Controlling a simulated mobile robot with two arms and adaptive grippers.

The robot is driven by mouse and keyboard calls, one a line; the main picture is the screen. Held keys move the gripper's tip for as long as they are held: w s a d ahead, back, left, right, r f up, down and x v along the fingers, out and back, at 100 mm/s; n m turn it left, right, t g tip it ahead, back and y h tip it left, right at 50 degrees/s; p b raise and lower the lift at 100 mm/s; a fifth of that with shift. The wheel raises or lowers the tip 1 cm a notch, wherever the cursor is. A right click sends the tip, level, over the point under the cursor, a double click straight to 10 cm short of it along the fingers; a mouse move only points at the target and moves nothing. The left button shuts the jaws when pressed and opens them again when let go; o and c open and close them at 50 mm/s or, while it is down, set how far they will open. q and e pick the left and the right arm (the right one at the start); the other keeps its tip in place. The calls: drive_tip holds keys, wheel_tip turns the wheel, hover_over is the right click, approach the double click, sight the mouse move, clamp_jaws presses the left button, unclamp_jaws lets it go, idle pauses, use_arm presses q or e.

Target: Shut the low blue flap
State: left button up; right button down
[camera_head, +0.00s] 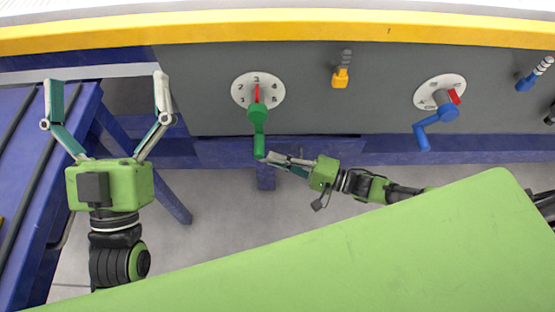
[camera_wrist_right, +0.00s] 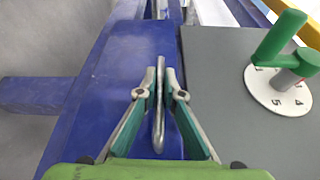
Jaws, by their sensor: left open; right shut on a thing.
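The blue flap (camera_wrist_right: 125,75) fills the middle of the right wrist view, lying along the grey panel's edge. In the head view a narrow blue strip (camera_head: 330,152) shows below that panel; I cannot tell how far the flap stands open. A slim metal handle (camera_wrist_right: 160,115) runs along the flap. My right gripper (camera_wrist_right: 162,82) is shut on this handle, with a finger on each side. In the head view my right gripper (camera_head: 267,158) is just below the green crank's end. My left gripper (camera_head: 107,80) is wide open and empty at the left.
The grey panel (camera_head: 210,110) carries a numbered dial with a green crank (camera_head: 258,130), a second dial with a blue crank (camera_head: 435,122), and a yellow switch (camera_head: 341,76). A blue structure (camera_head: 50,190) stands at left. The green crank (camera_wrist_right: 280,38) is close in the wrist view.

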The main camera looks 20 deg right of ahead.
drive_tip(key=shift+w+d, duration=0.1)
drive_tip(key=shift+w, duration=0.1)
drive_tip(key=c, duration=2.2)
unclamp_jaws()
drive_tip(key=shift+o, duration=0.2)
drive_tip(key=shift+s, duration=0.1)
drive_tip(key=v, duration=1.2)
